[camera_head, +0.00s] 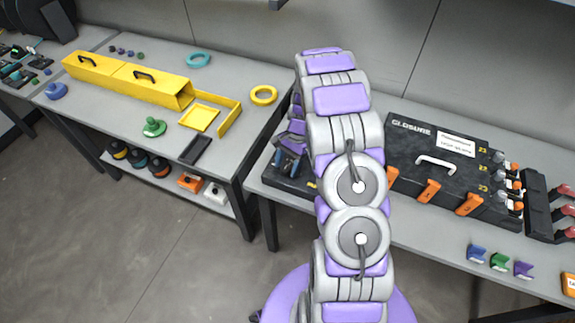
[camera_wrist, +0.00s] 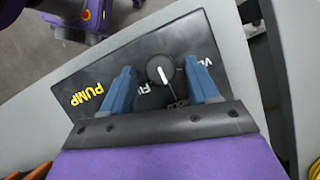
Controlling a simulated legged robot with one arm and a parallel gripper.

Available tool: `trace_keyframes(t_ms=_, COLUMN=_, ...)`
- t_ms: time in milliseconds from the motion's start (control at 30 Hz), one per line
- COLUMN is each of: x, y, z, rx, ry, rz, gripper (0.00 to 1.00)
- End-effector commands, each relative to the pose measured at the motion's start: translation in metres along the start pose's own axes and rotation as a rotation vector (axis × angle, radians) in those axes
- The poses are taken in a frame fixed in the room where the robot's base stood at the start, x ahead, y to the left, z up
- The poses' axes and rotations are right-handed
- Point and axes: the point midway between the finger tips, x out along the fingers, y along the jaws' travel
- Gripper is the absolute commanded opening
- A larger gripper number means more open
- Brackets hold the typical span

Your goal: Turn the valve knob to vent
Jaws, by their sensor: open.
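The valve knob (camera_wrist: 160,69) is round and black, with a white line running nearly up and down across it, tilted slightly. It sits on a black panel (camera_wrist: 75,78) lettered "PUMP" in yellow, plus white words partly hidden by my fingers; one starts with "V", another with "FI". My gripper (camera_wrist: 161,64) is open, its blue fingers on either side of the knob, with visible gaps; I cannot tell whether they reach its depth. In the head view my gripper (camera_head: 289,162) is over the panel (camera_head: 290,186) on the right bench, and my arm hides the knob.
A black closure case (camera_head: 410,150) with orange latches stands right of my arm. Small blue, green and purple pieces (camera_head: 499,261) lie near the bench's front edge. The left bench holds a yellow box (camera_head: 130,78) and yellow ring (camera_head: 263,95). A gap separates the benches.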

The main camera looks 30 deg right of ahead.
Motion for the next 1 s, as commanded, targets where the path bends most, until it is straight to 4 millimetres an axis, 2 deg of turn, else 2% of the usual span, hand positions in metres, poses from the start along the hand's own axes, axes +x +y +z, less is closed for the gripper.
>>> trace_keyframes(t_ms=300, x=0.0012, y=0.0, z=-0.0014, rx=-0.001, ry=0.0, rz=-0.001, gripper=0.59)
trace_keyframes(t_ms=867, x=0.001, y=-0.0001, z=-0.0012, rx=-0.001, ry=0.002, rz=-0.001, gripper=0.05)
trace_keyframes(t_ms=1000, x=0.0011, y=-0.0002, z=-0.0007, rx=-0.002, ry=0.001, rz=-0.001, gripper=0.05)
